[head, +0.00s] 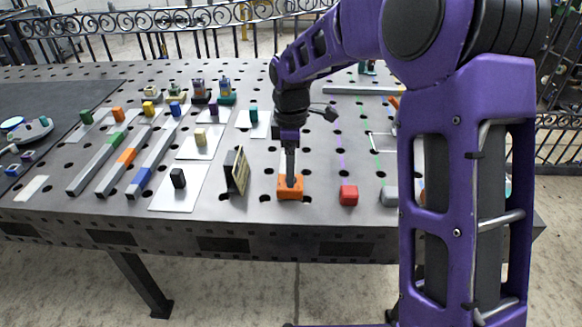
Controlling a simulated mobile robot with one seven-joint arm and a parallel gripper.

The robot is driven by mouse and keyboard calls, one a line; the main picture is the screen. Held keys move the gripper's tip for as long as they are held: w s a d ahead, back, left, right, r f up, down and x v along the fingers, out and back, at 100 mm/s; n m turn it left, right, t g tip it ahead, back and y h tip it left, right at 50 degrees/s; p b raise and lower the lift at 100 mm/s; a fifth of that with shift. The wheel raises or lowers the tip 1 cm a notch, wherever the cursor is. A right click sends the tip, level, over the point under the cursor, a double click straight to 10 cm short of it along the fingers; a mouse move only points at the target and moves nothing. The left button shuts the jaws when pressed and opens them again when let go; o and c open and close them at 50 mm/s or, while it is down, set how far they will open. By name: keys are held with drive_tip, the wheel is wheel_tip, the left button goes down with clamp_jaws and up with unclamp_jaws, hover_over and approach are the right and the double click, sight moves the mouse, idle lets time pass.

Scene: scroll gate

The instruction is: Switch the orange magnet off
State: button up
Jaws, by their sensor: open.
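The orange magnet (289,193) looks like a low orange block near the table's front edge, in the middle of the head view. My gripper (291,180) points straight down with its fingertips right at the top of this block. The fingers look narrow from here and count as open. They hide the top middle of the block, so I cannot see any switch or knob there or tell whether the fingers touch it.
A red block (348,195) and a grey block (389,196) stand to the right. A dark upright panel (237,171) stands close on the left. Colour-marked bars (118,163) and white plates with small blocks lie farther left. The perforated table (262,214) is bare in front.

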drive_tip(key=shift+c, duration=0.2)
clamp_jaws()
drive_tip(key=shift+m, duration=0.4)
drive_tip(key=m+p, duration=0.1)
drive_tip(key=m, duration=0.2)
drive_tip(key=shift+m+p, duration=0.3)
drive_tip(key=shift+p, duration=0.1)
drive_tip(key=m+p, duration=0.1)
drive_tip(key=m, duration=0.3)
drive_tip(key=shift+m, duration=0.3)
drive_tip(key=m+p, duration=0.1)
drive_tip(key=m, duration=0.3)
drive_tip(key=shift+m+p, duration=0.35)
drive_tip(key=shift+m, duration=2.15)
